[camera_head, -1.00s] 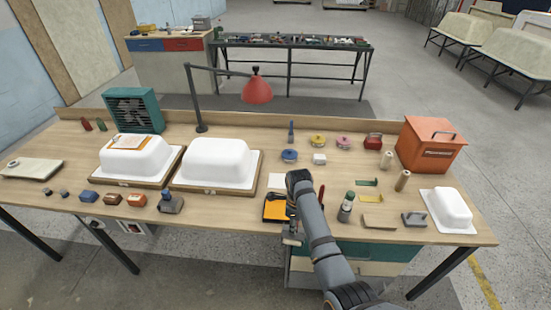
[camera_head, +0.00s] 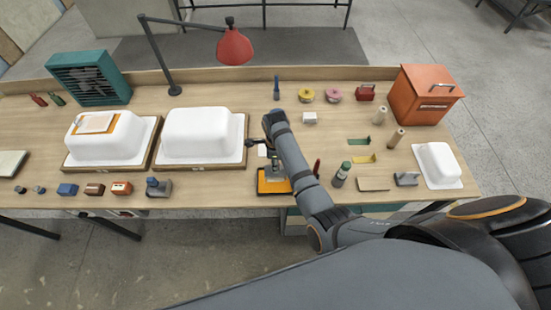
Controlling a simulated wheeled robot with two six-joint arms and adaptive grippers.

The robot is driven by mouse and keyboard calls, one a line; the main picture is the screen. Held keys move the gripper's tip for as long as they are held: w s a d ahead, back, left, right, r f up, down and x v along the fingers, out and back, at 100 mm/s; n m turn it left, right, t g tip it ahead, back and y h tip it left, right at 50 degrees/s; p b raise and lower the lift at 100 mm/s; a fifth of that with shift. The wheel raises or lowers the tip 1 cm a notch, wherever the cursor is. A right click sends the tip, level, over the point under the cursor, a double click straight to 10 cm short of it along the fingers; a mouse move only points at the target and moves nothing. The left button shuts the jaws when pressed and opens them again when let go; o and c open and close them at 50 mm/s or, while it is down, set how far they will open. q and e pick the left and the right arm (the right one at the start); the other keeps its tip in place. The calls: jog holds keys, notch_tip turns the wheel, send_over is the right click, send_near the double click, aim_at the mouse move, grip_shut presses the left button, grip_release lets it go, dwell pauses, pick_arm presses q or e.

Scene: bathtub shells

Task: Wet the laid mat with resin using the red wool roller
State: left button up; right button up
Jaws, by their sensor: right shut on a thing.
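The laid mat (camera_head: 97,123) is a pale sheet with an orange-brown edge on top of the left white shell (camera_head: 97,142). My right gripper (camera_head: 264,158) is over the back of an orange tray (camera_head: 272,187) with a dark rim. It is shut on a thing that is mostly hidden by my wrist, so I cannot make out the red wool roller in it. A thin red item (camera_head: 317,168) stands to the right of my forearm, too small to identify. My left gripper is not in view.
A second white shell (camera_head: 202,132) stands between the mat's shell and my gripper. A red lamp (camera_head: 235,47) hangs behind it. A green-capped bottle (camera_head: 341,175) and an orange box (camera_head: 424,95) are on the right. Small blocks line the front left edge.

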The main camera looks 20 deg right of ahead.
notch_tip(320, 180, down, 3)
jog(key=shift+f, duration=0.2)
jog(key=shift+f+b, duration=0.9)
jog(key=shift+f, duration=0.3)
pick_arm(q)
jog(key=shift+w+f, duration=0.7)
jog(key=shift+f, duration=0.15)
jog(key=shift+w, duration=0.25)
pick_arm(e)
notch_tip(320, 180, up, 2)
jog(key=shift+r+p, duration=0.25)
jog(key=shift+p, duration=0.85)
jog(key=shift+r, duration=2.05)
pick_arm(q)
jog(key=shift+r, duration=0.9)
